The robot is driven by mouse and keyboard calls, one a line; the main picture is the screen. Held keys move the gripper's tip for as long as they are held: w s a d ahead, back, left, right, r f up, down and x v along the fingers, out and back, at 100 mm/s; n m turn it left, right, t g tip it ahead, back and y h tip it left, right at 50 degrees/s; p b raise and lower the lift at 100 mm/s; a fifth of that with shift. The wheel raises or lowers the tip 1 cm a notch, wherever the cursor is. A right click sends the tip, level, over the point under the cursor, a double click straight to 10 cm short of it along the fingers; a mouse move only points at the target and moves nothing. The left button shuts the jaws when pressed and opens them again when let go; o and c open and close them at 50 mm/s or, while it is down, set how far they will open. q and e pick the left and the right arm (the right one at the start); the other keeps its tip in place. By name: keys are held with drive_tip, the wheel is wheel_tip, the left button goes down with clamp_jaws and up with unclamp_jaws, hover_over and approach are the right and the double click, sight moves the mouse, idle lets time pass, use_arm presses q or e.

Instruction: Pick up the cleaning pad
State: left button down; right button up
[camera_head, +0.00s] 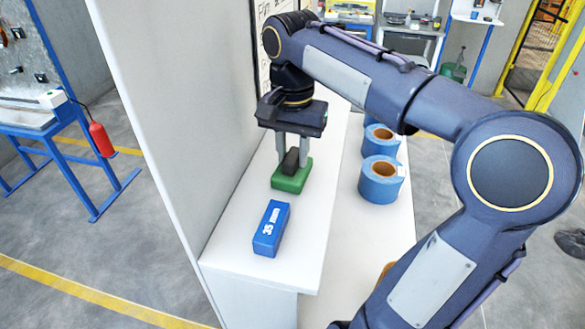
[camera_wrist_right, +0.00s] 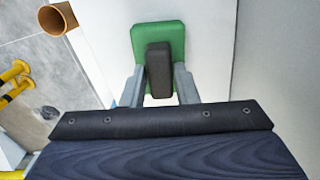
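The cleaning pad is a green block (camera_head: 290,179) with a dark upright handle on top, near the back part of the white ledge in the head view. It also shows in the right wrist view (camera_wrist_right: 170,35). My right gripper (camera_head: 292,152) points down over the pad, one finger on each side of the dark handle. In the right wrist view the fingers (camera_wrist_right: 160,82) lie against the handle with no clear gap. I cannot tell whether the pad's underside touches the ledge. My left gripper is not in view.
A blue box marked 35 mm (camera_head: 271,229) lies on the ledge in front of the pad. Blue rolls (camera_head: 380,187) with brown cores stand on the lower white surface to the right. A tall white panel (camera_head: 190,110) rises along the left of the ledge.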

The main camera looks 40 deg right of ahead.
sight(293, 155)
clamp_jaws()
wheel_tip(293, 155, up, 10)
drive_tip(key=p, duration=0.1)
idle(0.5)
drive_tip(key=shift+c, duration=0.4)
unclamp_jaws()
drive_tip(key=c, duration=0.3)
